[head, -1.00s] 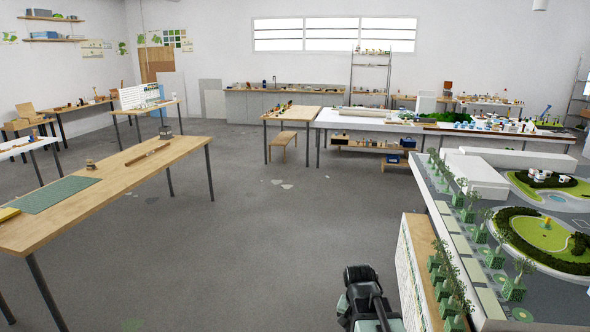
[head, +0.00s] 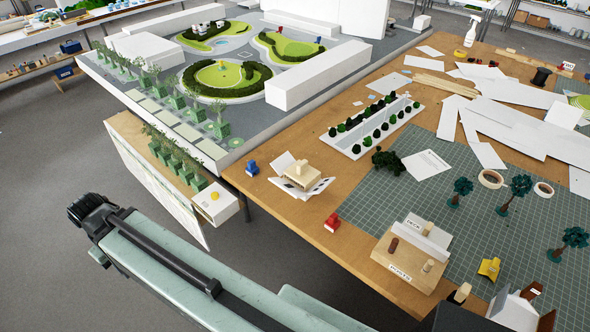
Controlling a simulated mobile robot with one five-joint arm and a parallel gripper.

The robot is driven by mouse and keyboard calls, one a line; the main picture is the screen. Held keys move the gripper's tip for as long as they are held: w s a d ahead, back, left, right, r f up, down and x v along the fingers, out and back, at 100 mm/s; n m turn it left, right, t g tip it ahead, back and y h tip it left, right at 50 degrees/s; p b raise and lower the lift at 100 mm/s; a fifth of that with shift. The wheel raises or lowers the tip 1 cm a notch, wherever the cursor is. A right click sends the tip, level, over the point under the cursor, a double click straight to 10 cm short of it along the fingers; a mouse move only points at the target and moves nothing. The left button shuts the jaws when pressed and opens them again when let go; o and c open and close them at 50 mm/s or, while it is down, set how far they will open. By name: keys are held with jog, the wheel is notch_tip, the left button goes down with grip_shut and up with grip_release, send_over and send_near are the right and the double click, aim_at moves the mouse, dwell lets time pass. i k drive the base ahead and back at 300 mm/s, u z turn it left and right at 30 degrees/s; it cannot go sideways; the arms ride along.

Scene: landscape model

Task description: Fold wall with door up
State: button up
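A small model house (head: 301,176) sits near the left edge of the wooden worktable in the head view. It has a tan block in its middle and white card walls around it. One white wall (head: 282,160) slants up at the back left. Other white panels lie out low at the front and right, with small dark marks on them. I cannot tell which panel has the door. My pale green arm with black parts crosses the lower left, apart from the house. My gripper's fingertips do not show.
A wooden block holder (head: 411,258) is at the front. The landscape model (head: 150,80) stands behind left. White card strips cover the back right.

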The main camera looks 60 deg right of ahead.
aim_at(286, 186)
jog(key=z, duration=1.8)
jog(key=k, duration=0.5)
jog(key=z, duration=0.9)
jog(key=i, duration=0.8)
jog(key=u, duration=1.3)
